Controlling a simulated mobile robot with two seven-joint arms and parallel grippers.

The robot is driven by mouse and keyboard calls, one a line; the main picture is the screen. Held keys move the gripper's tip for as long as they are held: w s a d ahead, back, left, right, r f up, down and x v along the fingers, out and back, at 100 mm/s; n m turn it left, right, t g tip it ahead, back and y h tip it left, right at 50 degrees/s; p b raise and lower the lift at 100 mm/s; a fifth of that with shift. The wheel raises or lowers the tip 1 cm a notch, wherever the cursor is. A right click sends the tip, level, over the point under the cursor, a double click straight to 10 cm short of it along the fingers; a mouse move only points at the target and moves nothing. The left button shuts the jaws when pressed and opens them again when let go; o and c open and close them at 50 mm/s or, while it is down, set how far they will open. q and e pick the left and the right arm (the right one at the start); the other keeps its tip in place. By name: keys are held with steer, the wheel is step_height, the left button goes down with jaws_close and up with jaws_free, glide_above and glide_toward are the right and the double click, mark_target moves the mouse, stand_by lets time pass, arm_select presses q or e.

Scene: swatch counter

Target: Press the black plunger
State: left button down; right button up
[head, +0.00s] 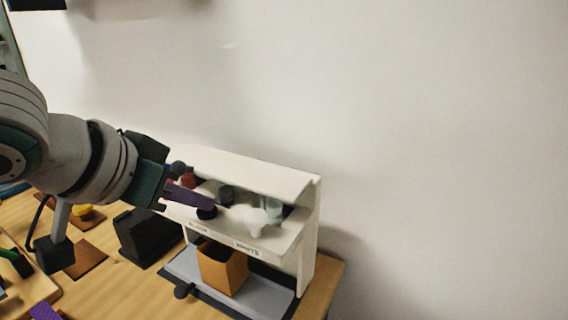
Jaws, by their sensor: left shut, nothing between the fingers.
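The black plunger (207,213) is a dark round cap at the front left of a white dispenser stand (250,172), above the label that seems to read BLACK. The white plunger (243,220) stands to its right, above the WHITE label. My left gripper (208,203) reaches in from the left with its purple fingers shut and empty. Its tips are at the black plunger, just above it in the picture and partly covering its surroundings. I cannot tell whether they touch it. My right gripper is not in view.
Red (188,180), dark (226,193) and pale green (273,209) containers sit inside the stand. A black box (143,237) stands left on the wooden counter (120,285). A wall rises behind.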

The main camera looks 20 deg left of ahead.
arm_select(q)
steer(key=shift+s+f, duration=0.1)
steer(key=shift+f, duration=0.05)
step_height(320, 180, up, 5)
steer(key=p, duration=0.5)
steer(key=shift+f, duration=0.2)
steer(key=p+v, duration=0.1)
steer(key=v, duration=0.8)
steer(key=shift+s+r, duration=0.25)
step_height(320, 180, up, 2)
steer(key=shift+r+p, duration=0.25)
steer(key=shift+p, duration=1)
